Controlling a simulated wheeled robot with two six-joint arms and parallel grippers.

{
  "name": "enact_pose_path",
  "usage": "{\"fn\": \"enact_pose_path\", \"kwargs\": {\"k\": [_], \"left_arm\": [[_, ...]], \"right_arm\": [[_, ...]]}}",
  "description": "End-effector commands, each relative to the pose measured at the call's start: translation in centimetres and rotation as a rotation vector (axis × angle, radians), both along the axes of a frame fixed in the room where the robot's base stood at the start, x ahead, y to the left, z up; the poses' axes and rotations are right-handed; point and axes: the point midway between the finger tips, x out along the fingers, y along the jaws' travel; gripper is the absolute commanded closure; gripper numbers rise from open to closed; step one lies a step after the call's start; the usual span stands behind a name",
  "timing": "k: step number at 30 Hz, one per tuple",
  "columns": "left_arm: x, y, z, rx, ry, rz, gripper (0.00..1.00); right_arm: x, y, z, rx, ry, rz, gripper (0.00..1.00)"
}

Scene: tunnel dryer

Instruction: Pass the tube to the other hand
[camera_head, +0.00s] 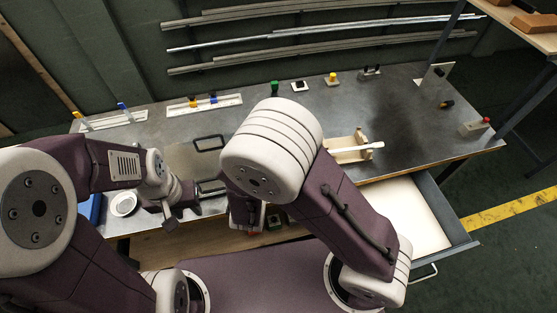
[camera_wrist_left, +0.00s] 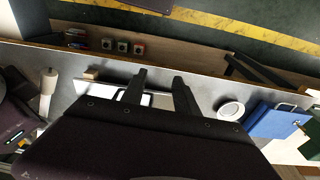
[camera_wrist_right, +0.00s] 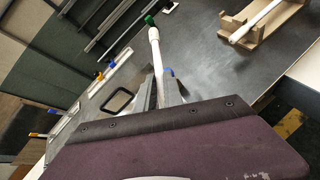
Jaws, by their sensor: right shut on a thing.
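A white tube (camera_wrist_right: 157,68) with a thicker far end stands up between the fingers of my right gripper (camera_wrist_right: 168,92), which is shut on it. In the head view my right arm hides this gripper and the tube. My left gripper (camera_head: 169,222) is over the front left of the bench. In the left wrist view its two fingers (camera_wrist_left: 158,84) are apart, with nothing held between them. A pale upright piece (camera_wrist_left: 48,82) shows left of them; I cannot tell whether it is the held tube.
A second white rod (camera_head: 362,148) lies on a wooden cradle (camera_head: 335,156) on the metal bench (camera_head: 400,120). An open drawer (camera_head: 415,215) juts out at the right. A white ring-shaped dish (camera_wrist_left: 231,110) and a blue box (camera_wrist_left: 275,122) stand beside my left gripper.

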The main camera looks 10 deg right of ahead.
Motion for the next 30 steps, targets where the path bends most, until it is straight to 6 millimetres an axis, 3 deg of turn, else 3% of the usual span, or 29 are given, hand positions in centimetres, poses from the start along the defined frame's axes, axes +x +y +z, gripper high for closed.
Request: {"fn": "enact_pose_path", "kwargs": {"k": [6, 8, 10, 15, 18, 21, 24, 30], "left_arm": [[0.1, 0.0, 0.4, -0.003, 0.015, 0.019, 0.62], [2.1, -0.1, 1.6, -0.007, -0.013, 0.03, 0.62], [5.4, -1.1, 3.6, -0.014, -0.059, 0.015, 0.62], [12.7, -7.8, 9.3, -0.05, -0.19, -0.128, 0.62], [14.7, -12.4, 11.8, -0.075, -0.249, -0.224, 0.62], [15.2, -16.3, 13.1, -0.097, -0.285, -0.308, 0.62], [14.4, -18.5, 12.8, -0.104, -0.279, -0.364, 0.62], [13.9, -19.4, 12.6, -0.106, -0.276, -0.387, 0.62]], "right_arm": [[0.1, 0.3, 0.1, 0.0, 0.0, 0.012, 1.0], [0.1, 0.3, 0.1, 0.0, 0.0, 0.012, 1.0], [0.1, 0.3, 0.1, 0.0, -0.001, 0.011, 1.0], [0.1, 0.2, 0.1, 0.0, -0.001, 0.011, 1.0], [0.1, 0.2, 0.1, 0.0, -0.001, 0.011, 1.0], [0.1, 0.2, 0.1, 0.0, 0.0, 0.01, 1.0], [0.1, 0.2, 0.1, 0.0, 0.0, 0.01, 1.0], [0.1, 0.2, 0.1, 0.0, 0.0, 0.009, 1.0]]}}
